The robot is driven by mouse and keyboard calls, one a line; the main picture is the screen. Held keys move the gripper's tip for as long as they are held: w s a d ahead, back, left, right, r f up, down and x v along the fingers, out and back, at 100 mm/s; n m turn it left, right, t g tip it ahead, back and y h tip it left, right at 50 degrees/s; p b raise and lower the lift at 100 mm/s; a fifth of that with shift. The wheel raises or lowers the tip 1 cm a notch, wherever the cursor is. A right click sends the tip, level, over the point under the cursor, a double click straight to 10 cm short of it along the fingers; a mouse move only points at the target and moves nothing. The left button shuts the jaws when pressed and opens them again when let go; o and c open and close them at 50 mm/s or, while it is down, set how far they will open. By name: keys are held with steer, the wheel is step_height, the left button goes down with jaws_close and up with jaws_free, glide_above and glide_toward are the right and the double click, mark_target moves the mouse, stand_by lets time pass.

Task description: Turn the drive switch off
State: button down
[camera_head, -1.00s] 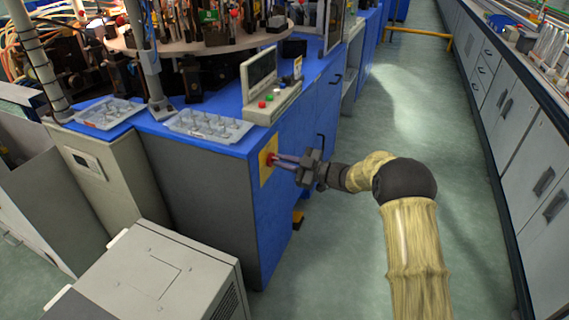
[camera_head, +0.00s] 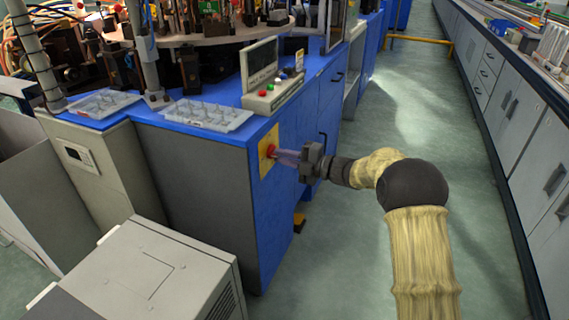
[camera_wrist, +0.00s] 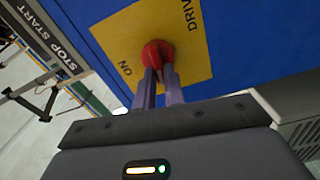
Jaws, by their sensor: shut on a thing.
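The drive switch is a red knob (camera_wrist: 156,53) on a yellow plate (camera_wrist: 117,42), with "ON" and part of "DRIVE" readable in the wrist view. In the head view the knob (camera_head: 269,151) sits on the side of the blue cabinet (camera_head: 275,215). My gripper (camera_head: 275,153) reaches it from the right, with its fingers shut on the knob. In the wrist view the gripper (camera_wrist: 157,72) has its two fingertips close together at the knob's lower side. The fingers hide part of the plate, so I cannot read the knob's pointing direction.
A small control panel with coloured buttons (camera_head: 270,88) stands on the cabinet top, beside clear trays (camera_head: 208,116). A grey box unit (camera_head: 150,275) stands at front left. A "STOP START" label (camera_wrist: 52,45) shows in the wrist view. The green floor (camera_head: 415,110) at right is open.

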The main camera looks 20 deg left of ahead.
steer(key=shift+f+n+b, duration=0.2)
steer(key=shift+n+b, duration=0.45)
steer(key=shift+n, duration=0.15)
steer(key=c, duration=1.5)
jaws_free()
steer(key=d+p, duration=0.1)
steer(key=d, duration=0.4)
steer(key=s+d+p, duration=0.1)
steer(key=d+p, duration=0.1)
steer(key=d, duration=0.4)
steer(key=d+p, duration=0.1)
steer(key=d, duration=0.5)
steer(key=shift+s+d+p, duration=0.2)
steer(key=shift+p, duration=0.1)
